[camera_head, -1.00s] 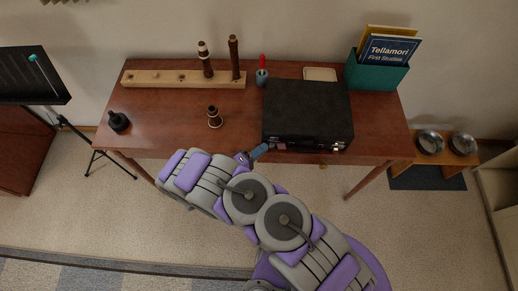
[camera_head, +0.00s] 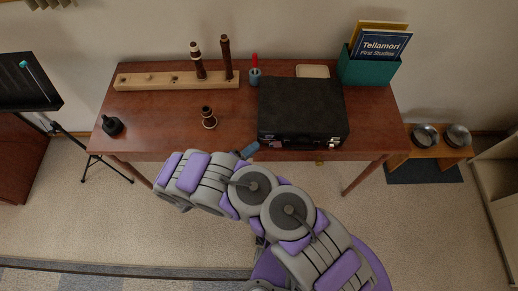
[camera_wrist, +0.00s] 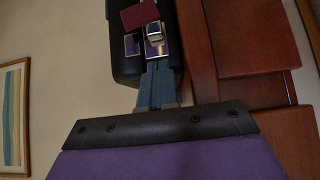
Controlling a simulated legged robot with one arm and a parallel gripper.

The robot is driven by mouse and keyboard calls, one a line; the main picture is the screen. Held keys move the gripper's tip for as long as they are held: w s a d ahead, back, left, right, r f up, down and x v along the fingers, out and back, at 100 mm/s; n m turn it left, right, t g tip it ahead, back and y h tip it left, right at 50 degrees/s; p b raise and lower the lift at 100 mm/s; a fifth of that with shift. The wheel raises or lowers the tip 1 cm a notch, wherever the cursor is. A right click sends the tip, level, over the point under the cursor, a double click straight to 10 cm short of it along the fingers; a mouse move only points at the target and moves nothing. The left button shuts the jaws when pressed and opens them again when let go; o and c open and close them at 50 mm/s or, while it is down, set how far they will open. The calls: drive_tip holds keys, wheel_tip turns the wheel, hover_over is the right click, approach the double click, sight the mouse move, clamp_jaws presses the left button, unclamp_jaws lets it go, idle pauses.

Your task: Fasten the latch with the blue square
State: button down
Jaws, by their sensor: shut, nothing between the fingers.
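The black case (camera_head: 303,108) lies on the wooden table, its latch side facing me. In the wrist view, part of the black case (camera_wrist: 125,65) shows with a silver latch (camera_wrist: 154,36) on it. A small dark blue square (camera_wrist: 131,44) with a pale edge sits just left of that latch. A dark red patch (camera_wrist: 140,14) is above them. My gripper (camera_wrist: 158,66) is shut and empty, its blue-grey fingertips just below the latch; contact cannot be told. In the head view, my gripper (camera_head: 254,147) is at the case's near left corner. Whether the latch is fastened is unclear.
The wooden table (camera_head: 170,125) also bears a wooden rack (camera_head: 150,82) with upright instrument pieces, a short piece (camera_head: 209,117), a red-and-blue item (camera_head: 255,75) and a teal box (camera_head: 368,68) of books. A second latch (camera_head: 335,143) is at the case's front right.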

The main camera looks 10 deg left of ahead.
drive_tip(key=p+v, duration=0.2)
drive_tip(key=v, duration=0.8)
drive_tip(key=shift+a, duration=0.3)
drive_tip(key=shift+a+f, duration=0.15)
drive_tip(key=shift+a, duration=0.1)
drive_tip(key=shift+d, duration=0.1)
